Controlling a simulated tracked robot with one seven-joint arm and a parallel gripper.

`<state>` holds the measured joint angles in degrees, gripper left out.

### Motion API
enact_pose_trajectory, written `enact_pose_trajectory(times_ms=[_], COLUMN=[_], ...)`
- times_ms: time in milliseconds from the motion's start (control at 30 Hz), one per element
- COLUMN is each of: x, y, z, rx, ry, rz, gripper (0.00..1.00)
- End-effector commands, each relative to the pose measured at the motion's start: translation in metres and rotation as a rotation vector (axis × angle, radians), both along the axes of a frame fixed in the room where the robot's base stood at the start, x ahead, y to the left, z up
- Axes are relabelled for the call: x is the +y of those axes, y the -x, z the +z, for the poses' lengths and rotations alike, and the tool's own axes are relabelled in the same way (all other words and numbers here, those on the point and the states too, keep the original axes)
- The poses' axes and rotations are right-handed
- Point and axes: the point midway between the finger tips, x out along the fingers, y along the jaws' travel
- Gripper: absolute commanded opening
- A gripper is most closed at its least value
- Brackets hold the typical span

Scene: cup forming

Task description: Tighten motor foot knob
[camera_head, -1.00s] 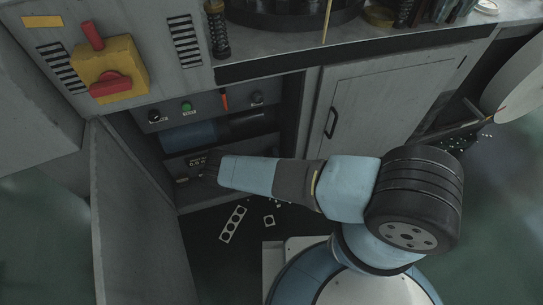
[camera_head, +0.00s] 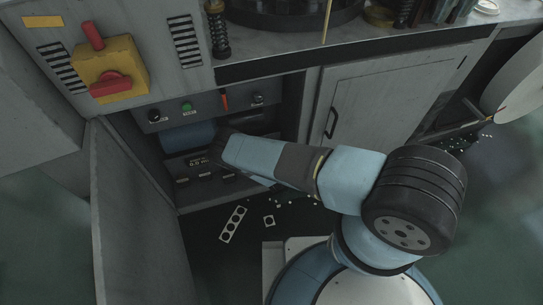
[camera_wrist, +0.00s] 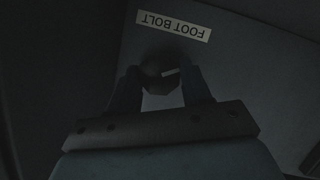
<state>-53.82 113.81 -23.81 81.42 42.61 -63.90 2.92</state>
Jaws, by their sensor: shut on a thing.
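In the wrist view, a dark round foot knob (camera_wrist: 157,68) with a small pale mark sits below an upside-down "FOOT BOLT" label (camera_wrist: 174,26). My gripper (camera_wrist: 161,82) is shut on the knob, one finger on each side. In the head view, the blue motor (camera_head: 187,138) lies inside the open cabinet bay, partly covered by my arm. My gripper (camera_head: 216,150) is a dark shape in front of the motor's right part. The knob is hidden there.
A control strip with a green button (camera_head: 187,107) runs above the motor. A small readout (camera_head: 198,162) sits below it. The open cabinet door (camera_head: 137,220) stands at left. A perforated strip (camera_head: 233,224) lies on the floor.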

Motion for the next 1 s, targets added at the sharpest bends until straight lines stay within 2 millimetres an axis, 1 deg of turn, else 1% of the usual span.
enact_pose_trajectory(times_ms=[167, 467, 500, 733, 1000], x=[-0.0001, 0.0001, 0.0000, -0.0005, -0.0011], y=[0.0008, 0.0010, 0.0010, 0.0004, 0.0010], z=[-0.0007, -0.0009, -0.0009, -0.0004, 0.0003], rx=[0.019, 0.021, 0.020, 0.020, 0.018], ry=[-0.057, -0.062, -0.060, -0.060, -0.060], rz=[0.000, 0.001, 0.001, 0.000, 0.000], gripper=[0.18, 0.18, 0.51, 0.73, 0.74])
